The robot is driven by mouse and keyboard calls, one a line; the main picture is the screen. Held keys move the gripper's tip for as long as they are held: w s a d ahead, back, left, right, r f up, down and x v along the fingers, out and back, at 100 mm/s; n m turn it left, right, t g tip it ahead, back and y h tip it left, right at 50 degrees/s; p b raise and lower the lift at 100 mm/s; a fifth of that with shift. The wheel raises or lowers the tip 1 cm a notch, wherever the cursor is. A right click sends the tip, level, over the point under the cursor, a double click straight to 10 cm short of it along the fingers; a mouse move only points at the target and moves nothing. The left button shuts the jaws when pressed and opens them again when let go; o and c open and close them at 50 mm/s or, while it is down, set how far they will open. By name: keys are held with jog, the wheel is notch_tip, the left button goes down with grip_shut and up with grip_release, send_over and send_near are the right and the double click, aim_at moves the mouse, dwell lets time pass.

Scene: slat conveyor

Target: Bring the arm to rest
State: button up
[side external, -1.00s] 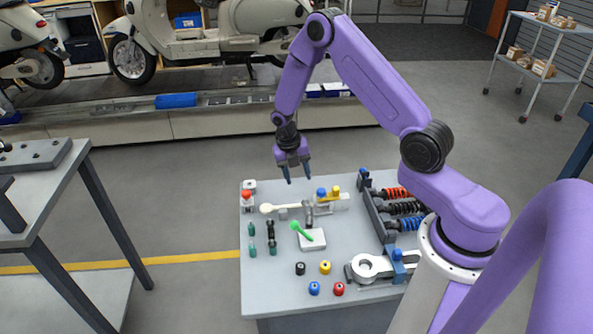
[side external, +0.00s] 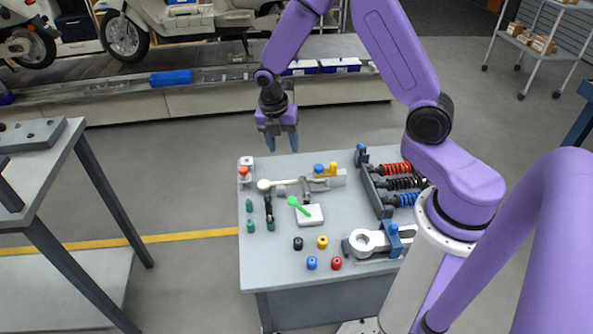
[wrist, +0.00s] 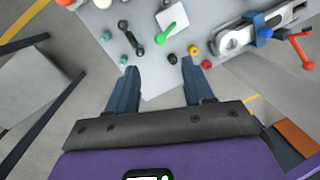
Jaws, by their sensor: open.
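My gripper (side external: 282,143) hangs above the far edge of the grey work table (side external: 285,275), fingers pointing down. Its two blue fingers are apart with nothing between them. In the wrist view my gripper (wrist: 160,90) also shows open and empty, with the table top beyond the fingertips. No object touches the fingers.
The table holds a green-handled tool (side external: 298,206) on a white block, coloured knobs, a row of shock absorbers (side external: 397,184) and a silver clamp part (side external: 368,242). Another table (side external: 35,185) stands left. A conveyor (side external: 215,98) with scooters runs behind. Floor between is free.

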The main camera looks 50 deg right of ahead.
jog(key=s+a+r+m+t, duration=0.1)
jog(key=s+a+r+m, duration=0.65)
jog(key=s, duration=0.55)
jog(key=s+r+m+y, duration=0.1)
jog(key=s+r, duration=0.2)
jog(key=s, duration=0.4)
jog(key=s+r+m+y, duration=0.1)
jog(key=s+r+m, duration=0.1)
jog(key=s, duration=0.5)
jog(key=shift+s+r, duration=0.35)
jog(key=shift+r, duration=0.2)
jog(key=shift+d, duration=0.1)
jog(key=shift+c, duration=0.4)
